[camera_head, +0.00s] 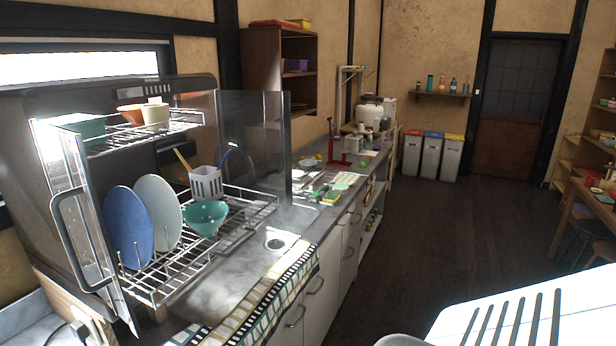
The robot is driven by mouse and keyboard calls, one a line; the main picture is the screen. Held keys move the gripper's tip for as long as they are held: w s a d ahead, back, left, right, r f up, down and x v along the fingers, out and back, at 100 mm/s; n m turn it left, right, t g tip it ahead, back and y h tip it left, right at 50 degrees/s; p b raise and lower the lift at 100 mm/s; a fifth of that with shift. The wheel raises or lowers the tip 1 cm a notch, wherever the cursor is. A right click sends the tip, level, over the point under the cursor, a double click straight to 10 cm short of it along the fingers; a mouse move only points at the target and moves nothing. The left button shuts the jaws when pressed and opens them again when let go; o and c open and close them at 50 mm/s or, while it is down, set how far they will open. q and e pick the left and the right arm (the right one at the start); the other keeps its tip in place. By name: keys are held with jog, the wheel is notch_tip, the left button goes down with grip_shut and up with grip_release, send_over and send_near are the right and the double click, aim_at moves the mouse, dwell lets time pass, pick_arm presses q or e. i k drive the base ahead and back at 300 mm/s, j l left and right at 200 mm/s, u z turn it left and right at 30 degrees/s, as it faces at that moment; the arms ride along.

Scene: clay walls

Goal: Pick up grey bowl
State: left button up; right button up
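I cannot clearly pick out a grey bowl. A small pale dish (309,162) on the far counter may be greyish, but it is too small to tell. A teal bowl (206,217) sits tilted on the lower rack of the open dish dryer (188,243). A blue plate (128,228) and a pale grey plate (158,212) stand upright to its left. On the upper rack are an orange bowl (131,114), a cream cup (155,115) and a teal container (84,129). Neither of my grippers is in view.
A clear door panel (262,140) stands raised beside the dryer. A patterned cloth (262,300) lies along the counter (222,290) front. Several bins (431,158) stand by the back wall. The dark floor (440,235) right of the counter is open.

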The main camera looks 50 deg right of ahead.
aim_at(308, 167)
jog(key=l+z, duration=0.1)
jog(key=l, duration=0.3)
jog(key=i+l+z, duration=0.15)
jog(key=l, duration=0.25)
jog(key=l+z, duration=0.1)
jog(key=l, duration=0.35)
jog(key=i+l+z, duration=0.15)
jog(key=l, duration=0.25)
jog(key=l+z, duration=0.1)
jog(key=l, duration=0.3)
jog(key=i+l+z, duration=0.1)
jog(key=l, duration=0.25)
jog(key=i+l+z, duration=0.15)
jog(key=l, duration=0.2)
jog(key=i+l+z, duration=0.1)
jog(key=l, duration=0.25)
jog(key=i, duration=0.1)
